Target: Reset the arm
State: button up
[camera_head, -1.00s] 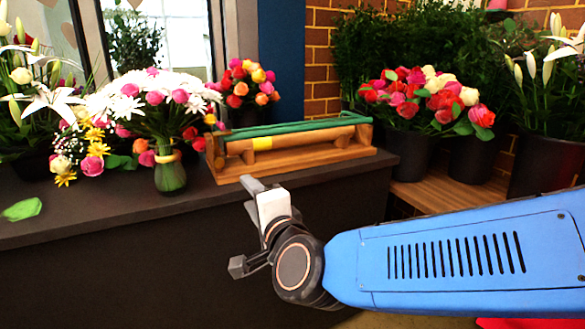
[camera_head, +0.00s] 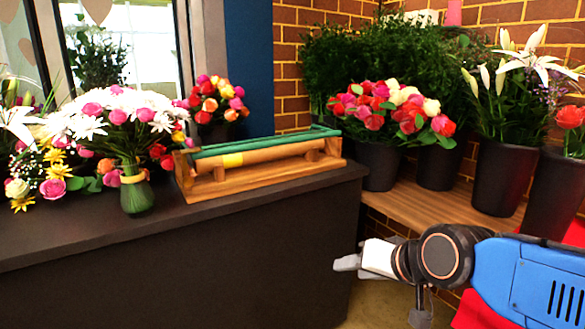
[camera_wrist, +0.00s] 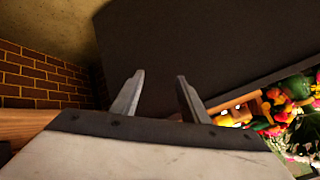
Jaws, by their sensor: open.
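My gripper (camera_head: 348,263) is in front of the dark counter's right end, below its top, at the end of my blue arm. In the wrist view its two fingers (camera_wrist: 157,92) stand apart with nothing between them. The gripper touches nothing that I can see. The wrist view faces the dark counter front and the floor, with a brick wall at the left.
The dark counter (camera_head: 250,243) bears a bouquet (camera_head: 122,122) with a green tied stem and a wooden roll holder (camera_head: 262,166). Black flower buckets (camera_head: 503,180) stand on a wooden shelf (camera_head: 440,203) at the right. Floor shows right of the counter.

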jog(key=s+d+f+g+h, duration=0.2)
jog(key=s+d+f, duration=0.1)
jog(key=s+d, duration=0.3)
jog(key=s+d+f+n+g+h, duration=0.1)
jog(key=s+d+f+h, duration=0.1)
jog(key=s+d, duration=0.4)
jog(key=d+f, duration=0.1)
jog(key=d, duration=0.2)
jog(key=shift+s+d+f+g+h, duration=0.25)
jog(key=shift+s+f+g+h, duration=0.05)
jog(key=shift+g, duration=0.1)
